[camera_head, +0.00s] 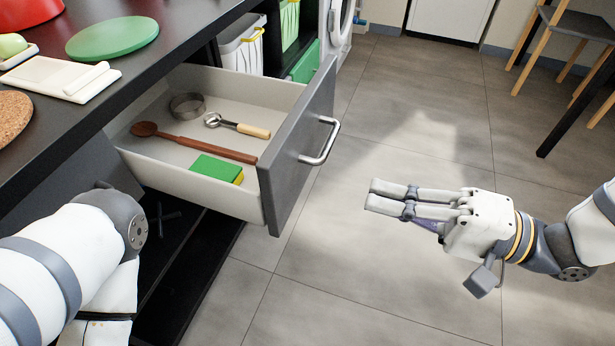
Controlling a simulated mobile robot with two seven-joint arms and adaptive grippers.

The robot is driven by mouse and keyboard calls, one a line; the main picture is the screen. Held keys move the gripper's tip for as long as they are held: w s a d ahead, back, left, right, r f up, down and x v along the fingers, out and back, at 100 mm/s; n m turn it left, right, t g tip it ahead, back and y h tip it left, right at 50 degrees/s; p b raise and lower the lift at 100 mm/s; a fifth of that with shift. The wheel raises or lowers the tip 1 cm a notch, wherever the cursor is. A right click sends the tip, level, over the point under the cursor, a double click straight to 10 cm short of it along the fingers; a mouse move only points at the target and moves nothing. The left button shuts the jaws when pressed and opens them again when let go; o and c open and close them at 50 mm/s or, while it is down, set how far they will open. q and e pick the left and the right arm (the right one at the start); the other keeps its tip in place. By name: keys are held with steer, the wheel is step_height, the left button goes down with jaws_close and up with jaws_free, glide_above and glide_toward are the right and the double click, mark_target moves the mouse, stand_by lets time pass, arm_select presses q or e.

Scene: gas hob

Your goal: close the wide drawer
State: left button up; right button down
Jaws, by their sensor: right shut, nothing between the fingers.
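The wide drawer (273,205) stands pulled out from under the dark worktop, with a grey front and a metal bar handle (322,141). Inside lie a wooden spoon (195,142), a small scoop with a wooden handle (237,125), a round metal ring (187,106) and a green and yellow sponge (217,168). My right gripper (372,195) is shut and empty, to the right of the drawer front and apart from the handle, its fingers pointing left towards the drawer. My left arm comes in at the lower left; its gripper does not show.
The worktop (160,45) carries a green round board (112,37), a white tray (55,77) and a cork mat (12,115). Bins stand on shelves behind the drawer. A black table and chair are at the upper right. Tiled floor between drawer and right gripper is clear.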

mark_target(285, 174)
arm_select(q)
steer(key=shift+s+f+b, duration=0.15)
steer(key=shift+f+b, duration=0.4)
steer(key=shift+b, duration=0.05)
arm_select(e)
steer(key=x, duration=1.1)
steer(key=shift+f, duration=0.15)
